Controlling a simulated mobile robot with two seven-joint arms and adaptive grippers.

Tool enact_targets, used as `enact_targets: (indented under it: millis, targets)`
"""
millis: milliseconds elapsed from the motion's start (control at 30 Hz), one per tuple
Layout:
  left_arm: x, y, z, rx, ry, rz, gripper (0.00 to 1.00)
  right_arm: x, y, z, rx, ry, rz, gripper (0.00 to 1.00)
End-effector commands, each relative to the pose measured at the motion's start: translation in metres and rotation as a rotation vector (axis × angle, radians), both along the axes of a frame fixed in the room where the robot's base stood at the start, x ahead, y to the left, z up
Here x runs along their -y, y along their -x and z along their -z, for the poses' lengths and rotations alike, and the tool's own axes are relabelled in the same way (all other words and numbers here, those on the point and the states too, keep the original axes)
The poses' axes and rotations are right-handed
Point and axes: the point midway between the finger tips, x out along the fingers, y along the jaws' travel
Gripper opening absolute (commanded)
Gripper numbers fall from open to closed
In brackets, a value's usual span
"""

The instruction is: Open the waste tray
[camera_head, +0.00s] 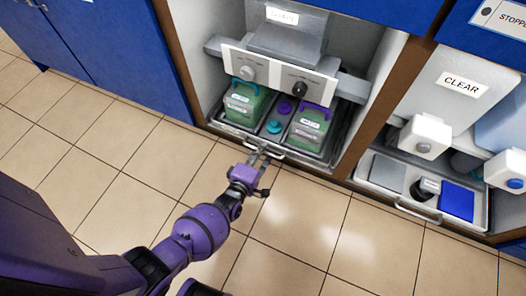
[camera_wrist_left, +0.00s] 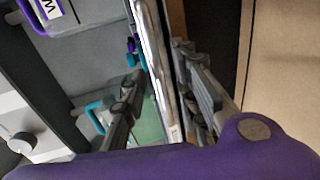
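The tray (camera_head: 228,130) with the green bottles sits at floor level in the left bay and has a metal front handle (camera_head: 270,155). My left gripper (camera_head: 261,157) is at this handle. In the left wrist view, a shiny metal bar (camera_wrist_left: 152,50) at the tray front runs between its two fingers (camera_wrist_left: 160,75). The fingers are apart, with a gap beside the bar, so the gripper looks open around it. Any contact is hard to tell. My right gripper is not in view.
The tray holds a teal-handled bottle (camera_head: 244,105), a purple-handled bottle (camera_head: 307,130) and loose caps (camera_head: 274,126). A second tray (camera_head: 388,187) is in the right bay under a "CLEAR" label (camera_head: 460,85). Blue cabinets (camera_head: 120,50) stand left. The tiled floor (camera_head: 310,235) in front is clear.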

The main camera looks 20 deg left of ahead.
Motion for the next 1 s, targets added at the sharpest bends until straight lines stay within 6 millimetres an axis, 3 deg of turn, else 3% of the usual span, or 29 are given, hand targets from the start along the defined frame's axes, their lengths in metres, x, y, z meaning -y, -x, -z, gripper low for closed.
enact_targets:
  millis: [400,600,1000]
  targets:
    - [0.0003,-0.0103,0.0016,0.000,-0.001,0.000,0.27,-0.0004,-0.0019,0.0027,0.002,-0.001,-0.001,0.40]
    - [0.0003,-0.0101,0.0017,0.000,-0.001,0.000,0.00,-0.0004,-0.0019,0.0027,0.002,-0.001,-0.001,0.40]
    - [0.0005,-0.0094,0.0014,0.001,-0.001,0.000,0.00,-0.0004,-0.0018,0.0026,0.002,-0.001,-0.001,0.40]
